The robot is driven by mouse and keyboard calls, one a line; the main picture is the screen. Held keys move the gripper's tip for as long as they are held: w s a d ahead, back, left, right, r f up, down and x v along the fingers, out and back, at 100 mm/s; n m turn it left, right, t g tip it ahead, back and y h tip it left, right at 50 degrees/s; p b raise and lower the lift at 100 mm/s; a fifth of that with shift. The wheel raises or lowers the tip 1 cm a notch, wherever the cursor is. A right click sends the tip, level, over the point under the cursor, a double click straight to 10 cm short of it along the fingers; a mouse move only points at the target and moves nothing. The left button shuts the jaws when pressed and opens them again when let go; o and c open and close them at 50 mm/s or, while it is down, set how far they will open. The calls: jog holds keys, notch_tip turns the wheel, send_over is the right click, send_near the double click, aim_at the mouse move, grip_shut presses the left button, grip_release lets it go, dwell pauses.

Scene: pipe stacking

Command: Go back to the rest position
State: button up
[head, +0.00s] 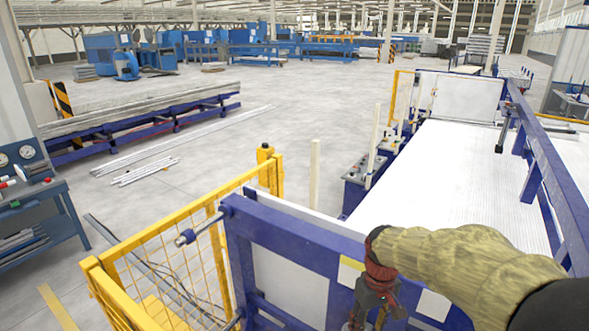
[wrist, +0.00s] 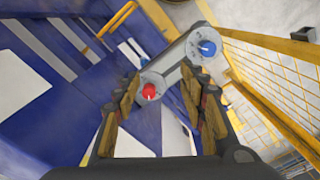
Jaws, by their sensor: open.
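My gripper (head: 368,318) hangs at the lower right of the head view, in front of the blue frame of the machine, below my sleeved arm. In the wrist view, its two fingers (wrist: 160,82) with brownish pads stand apart, open. A grey piece with a red round button and a blue one (wrist: 178,65) shows beyond and between the fingertips. The red button lies between the fingers and the blue one farther off. I cannot tell how far the fingers are from it. Nothing is seen held.
A blue machine frame (head: 300,236) and a yellow mesh fence (head: 185,245) stand close by. A bed of white pipes (head: 465,185) lies to the right. A blue rack of pipes (head: 150,115) stands at the left, with loose pipes on the floor. Open floor (head: 300,100) lies beyond.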

jog(key=s+f+m+t+b, duration=0.2)
jog(key=s+b, duration=0.7)
jog(key=s+f+m+t+b, duration=0.1)
jog(key=s+f+t+b, duration=0.1)
jog(key=s+b, duration=0.7)
jog(key=shift+s+d+m+t, duration=0.2)
jog(key=shift+s+m+t, duration=0.25)
jog(key=shift+t, duration=0.35)
